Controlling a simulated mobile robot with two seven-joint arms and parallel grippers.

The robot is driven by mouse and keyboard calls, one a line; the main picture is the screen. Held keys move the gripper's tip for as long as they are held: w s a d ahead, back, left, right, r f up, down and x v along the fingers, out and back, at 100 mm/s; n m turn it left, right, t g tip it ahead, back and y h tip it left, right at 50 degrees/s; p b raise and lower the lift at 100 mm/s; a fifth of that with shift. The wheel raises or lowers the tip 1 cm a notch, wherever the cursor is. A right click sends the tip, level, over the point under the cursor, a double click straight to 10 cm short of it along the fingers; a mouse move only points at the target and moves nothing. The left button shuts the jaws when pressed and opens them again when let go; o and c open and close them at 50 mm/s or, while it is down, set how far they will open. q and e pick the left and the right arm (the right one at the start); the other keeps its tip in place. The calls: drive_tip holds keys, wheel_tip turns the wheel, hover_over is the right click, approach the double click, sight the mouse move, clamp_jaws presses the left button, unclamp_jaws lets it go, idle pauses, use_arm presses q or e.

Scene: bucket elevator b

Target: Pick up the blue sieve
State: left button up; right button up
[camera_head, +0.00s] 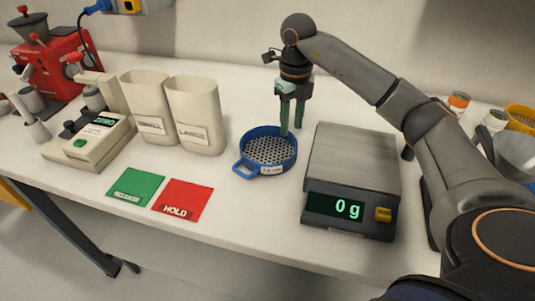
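The blue sieve (266,151) is a round, shallow pan with a perforated grey bottom and a loop handle at its lower left. It sits on the white table in the middle of the view. A small label is on its front wall. My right gripper (292,131) points down over the sieve's far right rim. Its two green fingers are apart with a gap between them. One fingertip overlaps the inside of the sieve and the other is by the rim's outer side. Whether either touches the rim cannot be told. My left gripper is not in view.
A scale (350,165) reading 0 g stands close right of the sieve. Two cream bins (195,115) stand to the left. Green (136,187) and red (182,199) pads lie in front. A beige device (90,140) and red machine (55,65) are farther left.

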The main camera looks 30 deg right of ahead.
sight(291, 134)
drive_tip(key=f, duration=0.4)
drive_tip(key=shift+w+d+f, duration=0.15)
drive_tip(key=shift+d, duration=0.05)
drive_tip(key=shift+c, duration=0.4)
clamp_jaws()
idle(0.8)
